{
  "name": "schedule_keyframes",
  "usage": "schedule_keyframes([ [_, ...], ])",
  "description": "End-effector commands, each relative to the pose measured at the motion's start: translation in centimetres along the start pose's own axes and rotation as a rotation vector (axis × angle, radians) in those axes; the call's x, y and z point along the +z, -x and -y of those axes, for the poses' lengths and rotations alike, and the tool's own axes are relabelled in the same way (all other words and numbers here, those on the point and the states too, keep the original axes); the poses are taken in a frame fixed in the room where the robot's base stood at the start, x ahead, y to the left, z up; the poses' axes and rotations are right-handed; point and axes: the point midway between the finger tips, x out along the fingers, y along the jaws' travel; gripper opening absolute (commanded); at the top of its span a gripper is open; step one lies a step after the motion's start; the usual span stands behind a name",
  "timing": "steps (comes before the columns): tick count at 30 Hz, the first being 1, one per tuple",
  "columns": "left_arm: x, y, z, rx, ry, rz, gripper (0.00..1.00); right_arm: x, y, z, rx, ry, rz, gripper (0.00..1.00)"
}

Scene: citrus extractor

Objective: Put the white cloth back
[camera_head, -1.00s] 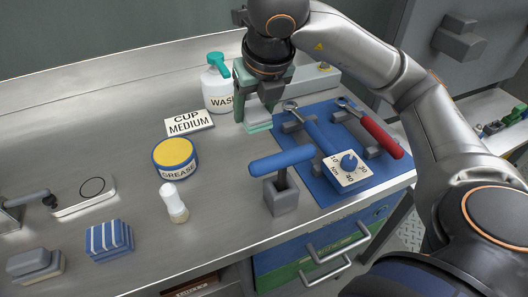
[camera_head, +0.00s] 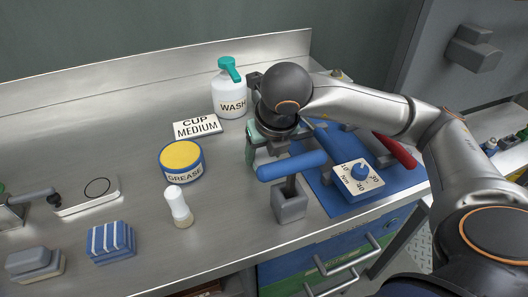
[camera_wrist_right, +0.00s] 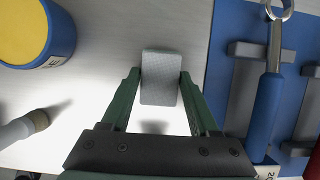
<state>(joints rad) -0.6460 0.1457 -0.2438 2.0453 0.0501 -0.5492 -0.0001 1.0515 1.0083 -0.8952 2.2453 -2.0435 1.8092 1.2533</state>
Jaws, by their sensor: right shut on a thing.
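In the head view my right gripper (camera_head: 262,158) hangs over the counter, left of the blue mat and behind the blue T-handle. Its wrist and the handle hide most of the fingers there, and I cannot make out the cloth. My left gripper is not in view.
A grease tin (camera_head: 182,161), a white-topped brush (camera_head: 178,206), a wash bottle (camera_head: 229,92) and a cup sign (camera_head: 197,127) stand to the left. The blue mat (camera_head: 322,196) holds wrenches and a dial. Striped (camera_head: 110,242) and grey (camera_head: 36,262) blocks lie front left.

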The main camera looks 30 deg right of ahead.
Motion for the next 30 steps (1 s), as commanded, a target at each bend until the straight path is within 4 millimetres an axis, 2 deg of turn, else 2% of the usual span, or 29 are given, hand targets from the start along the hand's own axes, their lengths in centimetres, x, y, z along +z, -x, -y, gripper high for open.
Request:
schedule_keyframes([
  [5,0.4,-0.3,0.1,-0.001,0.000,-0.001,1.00,-0.2,-0.4,0.0,0.001,0.000,0.000,0.00],
  [6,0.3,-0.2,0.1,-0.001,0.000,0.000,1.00,-0.1,-0.3,0.0,0.001,0.000,0.000,0.63],
  [13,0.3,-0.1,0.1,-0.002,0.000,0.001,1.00,-0.1,-0.2,0.0,0.001,0.000,0.000,0.89],
  [24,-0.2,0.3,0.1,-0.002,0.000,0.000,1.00,0.1,0.3,0.0,0.000,0.000,0.000,0.91],
  [26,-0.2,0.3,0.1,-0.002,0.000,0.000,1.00,0.1,0.9,-0.1,0.003,0.001,0.002,0.91],
  [30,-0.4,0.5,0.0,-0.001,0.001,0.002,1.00,0.2,3.8,-0.1,0.004,0.002,0.006,0.91],
])
